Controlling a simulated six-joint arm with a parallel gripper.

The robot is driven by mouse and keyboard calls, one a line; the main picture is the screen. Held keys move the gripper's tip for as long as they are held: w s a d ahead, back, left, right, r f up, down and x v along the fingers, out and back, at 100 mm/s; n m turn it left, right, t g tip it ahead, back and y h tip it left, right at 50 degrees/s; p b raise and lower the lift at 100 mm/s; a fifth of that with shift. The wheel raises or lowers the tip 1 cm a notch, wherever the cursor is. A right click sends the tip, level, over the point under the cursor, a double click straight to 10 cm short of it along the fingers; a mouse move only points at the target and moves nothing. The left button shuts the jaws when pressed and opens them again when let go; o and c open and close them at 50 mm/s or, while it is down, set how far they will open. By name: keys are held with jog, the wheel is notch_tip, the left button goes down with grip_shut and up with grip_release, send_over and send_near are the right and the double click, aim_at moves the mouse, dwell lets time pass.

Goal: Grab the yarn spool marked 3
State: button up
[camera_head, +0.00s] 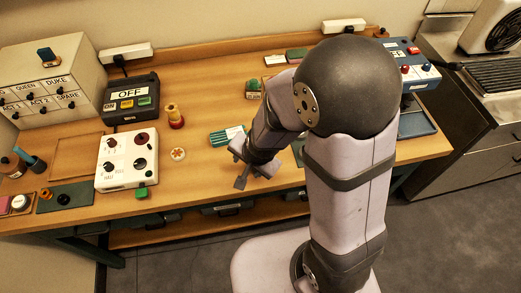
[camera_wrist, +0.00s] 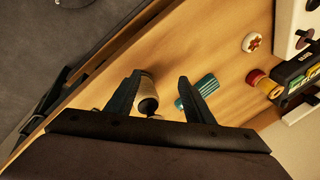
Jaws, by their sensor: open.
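My gripper (camera_head: 240,167) is above the front middle of the table, fingers pointing down. In the wrist view my gripper (camera_wrist: 159,76) is open, its two dark fingers apart. A pale cylinder with a dark end (camera_wrist: 147,88) shows between the fingers, closer to the left one and partly covered by it; I cannot tell whether they touch. A teal ribbed piece (camera_wrist: 206,85) lies near the right finger; it also shows in the head view (camera_head: 220,137). A red-and-yellow spool-like piece (camera_head: 175,118) stands farther left. I cannot read a 3 on any of these.
A white control box (camera_head: 118,175) and a black OFF box (camera_head: 126,105) stand to the left. A round white piece with a red pattern (camera_head: 178,154) lies between them and my gripper. A drawer cabinet (camera_head: 55,90) is at far left. My arm hides part of the table.

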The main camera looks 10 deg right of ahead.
jog(key=w+a+r+m+t+h+p, duration=0.1)
jog(key=w+r+m+t+h+p, duration=0.35)
jog(key=w+r+t, duration=0.6)
jog(key=s+d+f+n+h+b, duration=0.2)
jog(key=s+d+f+n+h, duration=0.4)
jog(key=shift+d+t+h+b, duration=0.2)
jog(key=shift+t+h+b, duration=0.05)
jog(key=shift+b, duration=0.15)
jog(key=shift+s+a+f+n+t+y, duration=0.25)
jog(key=shift+s+a+n, duration=0.2)
jog(key=shift+s, duration=0.15)
jog(key=shift+s+a+f+n+t+y, duration=0.15)
jog(key=shift+s+a+f+n+y, duration=0.1)
jog(key=shift+s+a+n, duration=0.25)
jog(key=shift+d, duration=0.15)
